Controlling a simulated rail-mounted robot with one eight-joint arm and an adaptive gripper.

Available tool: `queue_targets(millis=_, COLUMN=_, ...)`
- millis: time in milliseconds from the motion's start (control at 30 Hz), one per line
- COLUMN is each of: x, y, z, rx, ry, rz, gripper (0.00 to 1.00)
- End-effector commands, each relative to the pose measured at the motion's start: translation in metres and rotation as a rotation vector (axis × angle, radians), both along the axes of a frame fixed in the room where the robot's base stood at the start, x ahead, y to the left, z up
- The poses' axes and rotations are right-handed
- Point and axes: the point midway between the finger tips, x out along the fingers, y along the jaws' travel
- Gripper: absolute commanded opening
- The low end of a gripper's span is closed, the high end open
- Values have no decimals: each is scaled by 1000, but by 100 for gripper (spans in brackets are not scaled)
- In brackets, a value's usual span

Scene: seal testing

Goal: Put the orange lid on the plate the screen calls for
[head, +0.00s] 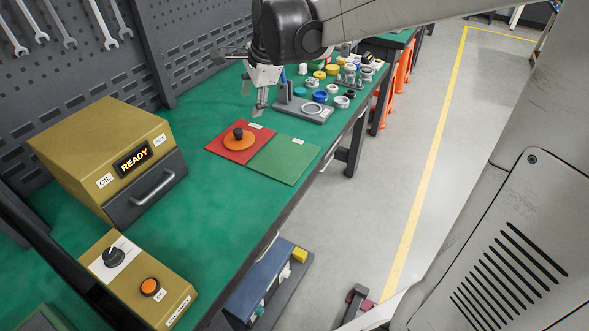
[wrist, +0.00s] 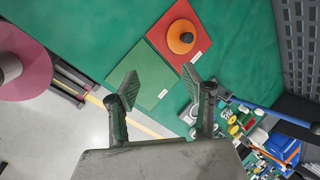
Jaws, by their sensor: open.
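The orange lid (head: 239,139) with its black knob lies on the red plate (head: 229,153). The green plate (head: 284,161) beside it is bare. Small labels on both plates are too small to read. The screen (head: 134,159) on the gold box reads "READY". My gripper (head: 259,103) is open and empty above the bench, just beyond the plates. In the wrist view, my gripper's spread fingers (wrist: 160,88) show below the green plate (wrist: 149,75); the lid (wrist: 182,37) on the red plate (wrist: 191,58) is farther up.
The gold box (head: 100,150) marked OIL has a dark front with a handle. A control box (head: 138,280) with a black knob and orange button stands nearer. Several rings and small parts (head: 320,96) crowd the far bench.

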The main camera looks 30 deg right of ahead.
Motion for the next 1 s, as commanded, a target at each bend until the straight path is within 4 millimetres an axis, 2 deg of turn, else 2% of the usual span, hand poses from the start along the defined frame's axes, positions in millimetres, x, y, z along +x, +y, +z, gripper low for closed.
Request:
queue_targets(millis=33, x=-18, y=2, z=6, rx=-38, ry=-20, rz=66, gripper=44)
queue_targets(millis=200, x=-69, y=6, z=18, rx=-183, ry=-90, rz=305, gripper=44)
queue_targets(millis=367, x=-117, y=8, z=21, rx=-327, ry=-147, rz=531, gripper=44)
queue_targets(millis=700, x=-210, y=10, z=3, rx=-650, ry=-240, rz=1002, gripper=44)
queue_targets(millis=833, x=-236, y=9, z=-9, rx=-757, ry=-261, rz=1151, gripper=44)
queue_targets(millis=1000, x=-254, y=8, z=-18, rx=-843, ry=-273, rz=1268, gripper=44)
